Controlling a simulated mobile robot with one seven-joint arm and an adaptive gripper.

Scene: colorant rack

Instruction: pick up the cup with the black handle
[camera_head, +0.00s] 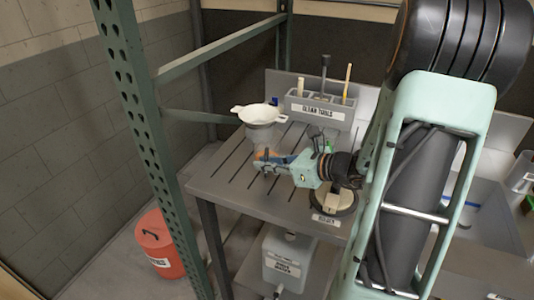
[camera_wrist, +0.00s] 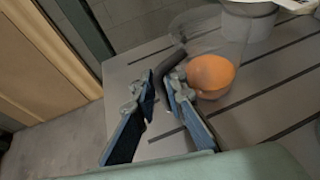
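A clear cup (camera_wrist: 222,45) with an orange content (camera_wrist: 211,74) stands on the slotted grey table in the wrist view. Its black handle (camera_wrist: 168,64) bends down toward my gripper (camera_wrist: 160,88). My gripper's two blue-padded fingers are apart, with the lower part of the handle between or just beside their tips. I cannot tell whether either finger touches it.
A white two-handled strainer (camera_head: 258,112) rests on a grey pot behind the cup. A grey tool rack (camera_head: 318,112) labelled "CLEAN TOOLS" stands at the table's back. A round black-edged base (camera_head: 342,205) lies under my wrist. A green post (camera_head: 140,120) rises at left.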

